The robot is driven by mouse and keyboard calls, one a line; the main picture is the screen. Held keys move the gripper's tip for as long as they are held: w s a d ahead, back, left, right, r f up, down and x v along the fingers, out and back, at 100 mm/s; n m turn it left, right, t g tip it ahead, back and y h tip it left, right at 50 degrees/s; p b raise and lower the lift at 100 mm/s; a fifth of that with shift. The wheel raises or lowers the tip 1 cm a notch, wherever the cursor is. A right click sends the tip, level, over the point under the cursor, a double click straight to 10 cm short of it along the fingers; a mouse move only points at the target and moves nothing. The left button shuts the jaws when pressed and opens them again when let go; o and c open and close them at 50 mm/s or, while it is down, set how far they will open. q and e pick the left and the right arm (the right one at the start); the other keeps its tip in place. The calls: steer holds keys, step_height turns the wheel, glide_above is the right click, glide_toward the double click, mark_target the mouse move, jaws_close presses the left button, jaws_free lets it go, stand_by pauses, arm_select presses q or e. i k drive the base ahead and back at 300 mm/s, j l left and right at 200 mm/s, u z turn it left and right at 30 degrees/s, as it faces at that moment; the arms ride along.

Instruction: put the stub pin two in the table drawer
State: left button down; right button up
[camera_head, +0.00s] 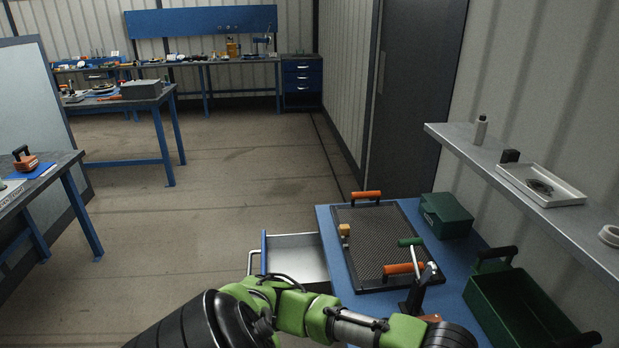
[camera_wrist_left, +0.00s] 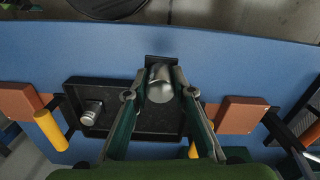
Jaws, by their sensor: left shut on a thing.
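My left gripper (camera_wrist_left: 160,94) is shut on a short silver stub pin (camera_wrist_left: 160,83), held upright between its two fingertips over the back part of a black tray (camera_wrist_left: 110,84). A second silver pin (camera_wrist_left: 91,113) stands in the left part of this tray. I cannot tell from any marking which pin is number two. In the head view my left arm reaches across the bottom to the right, and its gripper is out of frame. The table drawer (camera_head: 297,257) is pulled open on the table's left side, and its visible inside is empty. My right gripper is not in view.
The blue table (camera_head: 333,230) carries a dark mesh tray (camera_head: 372,236) with orange handles, a clamp with a green handle (camera_head: 409,242), a green box (camera_head: 446,213) and a green crate (camera_head: 510,300). A wall shelf (camera_head: 470,146) overhangs at right. The floor left of the drawer is clear.

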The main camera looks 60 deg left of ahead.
mark_target(308, 268)
steer(key=j+u, duration=0.1)
steer(key=j, duration=0.35)
steer(key=i+j, duration=0.15)
steer(key=j, duration=0.25)
steer(key=i+j+u, duration=0.15)
steer(key=j, duration=0.3)
steer(key=j+u, duration=0.1)
steer(key=j, duration=0.35)
steer(key=i+j+u, duration=0.1)
steer(key=j, duration=0.3)
steer(key=i+j, duration=0.25)
steer(key=j, duration=0.15)
steer(key=i+j+u, duration=0.15)
steer(key=j, duration=0.25)
